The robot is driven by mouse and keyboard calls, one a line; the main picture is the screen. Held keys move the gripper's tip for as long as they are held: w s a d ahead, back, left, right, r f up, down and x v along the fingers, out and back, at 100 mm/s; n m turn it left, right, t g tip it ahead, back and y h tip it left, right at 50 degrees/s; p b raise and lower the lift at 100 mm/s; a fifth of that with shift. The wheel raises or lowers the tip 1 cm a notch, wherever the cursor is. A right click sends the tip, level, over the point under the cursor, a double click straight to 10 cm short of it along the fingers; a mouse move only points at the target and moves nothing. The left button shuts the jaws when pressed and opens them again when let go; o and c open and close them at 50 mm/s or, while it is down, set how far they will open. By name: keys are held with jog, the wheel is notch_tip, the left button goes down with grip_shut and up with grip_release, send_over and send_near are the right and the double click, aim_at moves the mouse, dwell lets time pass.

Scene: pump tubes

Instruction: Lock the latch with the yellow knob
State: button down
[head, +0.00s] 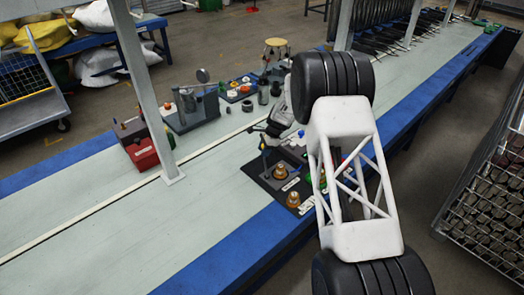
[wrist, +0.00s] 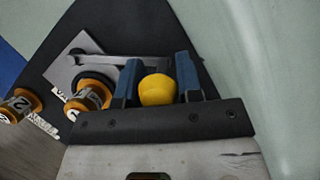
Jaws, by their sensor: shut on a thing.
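The yellow knob (wrist: 157,92) sits between the two blue fingers of my gripper (wrist: 157,76) in the wrist view. My gripper is shut on it. A dark grey latch bar (wrist: 112,61) runs from a light grey plate (wrist: 66,72) toward the fingers. The fingers hide where the bar meets the knob.
Numbered brass-coloured fittings (wrist: 91,97) stand beside the latch; in the head view one brass fitting (head: 293,199) is near the board's front corner. Green and blue parts are partly behind my arm. A red box (head: 142,154) and a grey fixture (head: 192,108) stand left. The front-left bench is clear.

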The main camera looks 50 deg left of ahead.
jog(key=w+d+m+y, duration=0.1)
jog(key=w+d+m, duration=0.1)
jog(key=m, duration=0.1)
jog(key=shift+w+d+m+t, duration=0.35)
jog(key=shift+d+m+t, duration=0.05)
jog(key=d+m, duration=0.1)
jog(key=w+d+m, duration=0.1)
jog(key=d+m+t+y, duration=0.1)
jog(key=shift+w+d+m, duration=0.1)
jog(key=shift+w+m, duration=0.15)
jog(key=shift+m, duration=0.05)
jog(key=shift+w+d+m+t+y, duration=0.15)
jog(key=shift+d+m+t, duration=0.25)
jog(key=shift+d+m, duration=0.5)
jog(key=shift+w+d+m+t+y, duration=0.15)
jog(key=shift+d+m+t, duration=0.25)
jog(key=shift+d+m, duration=0.45)
jog(key=c, duration=0.9)
grip_release()
jog(key=shift+r, duration=0.1)
jog(key=shift+v, duration=3.8)
